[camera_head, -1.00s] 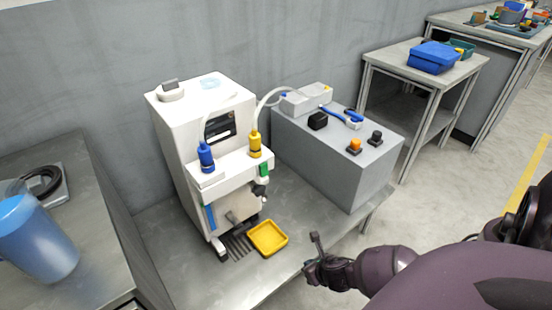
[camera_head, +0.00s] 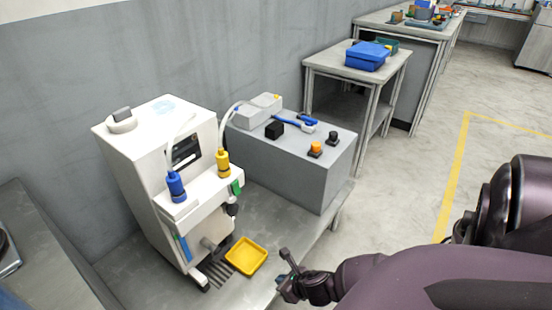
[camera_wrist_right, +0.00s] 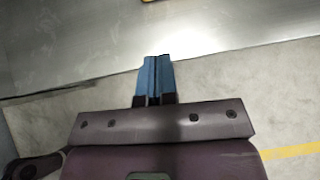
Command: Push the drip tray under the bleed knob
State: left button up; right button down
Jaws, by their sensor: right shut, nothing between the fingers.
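The yellow square drip tray (camera_head: 246,256) lies on the metal bench, beside the dark slotted grate (camera_head: 217,272) at the foot of the white machine (camera_head: 150,160). A dark knob (camera_head: 232,209) on the machine's right side, below a green part, may be the bleed knob; it is up and left of the tray in the picture. My right gripper (camera_head: 281,281) is shut and empty, to the lower right of the tray and apart from it. In the right wrist view its blue fingertips (camera_wrist_right: 155,62) are together, with a yellow sliver at the top edge. My left gripper is out of view.
A grey box (camera_head: 290,160) with orange and black knobs stands behind the tray on the bench (camera_head: 180,293). Blue and yellow bottles are on the machine. The bench's front edge runs near my right gripper. Open floor lies to the right.

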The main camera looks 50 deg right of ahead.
aim_at(254, 271)
jog(key=b+x, duration=0.1)
jog(key=x, duration=0.1)
jog(key=b+x, duration=0.1)
jog(key=x, duration=0.2)
jog(key=s+b+x, duration=0.1)
jog(key=x, duration=0.2)
jog(key=shift+f, duration=0.35)
jog(key=w, duration=0.3)
jog(key=shift+w+r+b, duration=0.1)
jog(key=shift+w+b, duration=0.25)
jog(key=shift+b, duration=0.05)
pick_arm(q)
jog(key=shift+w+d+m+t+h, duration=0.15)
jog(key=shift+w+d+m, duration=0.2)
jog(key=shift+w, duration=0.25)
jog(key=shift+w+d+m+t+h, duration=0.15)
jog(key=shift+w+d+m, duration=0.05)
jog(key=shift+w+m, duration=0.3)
pick_arm(e)
jog(key=shift+w+r, duration=0.1)
jog(key=shift+w, duration=0.55)
jog(key=shift+w+a, duration=0.1)
jog(key=shift+w, duration=1.6)
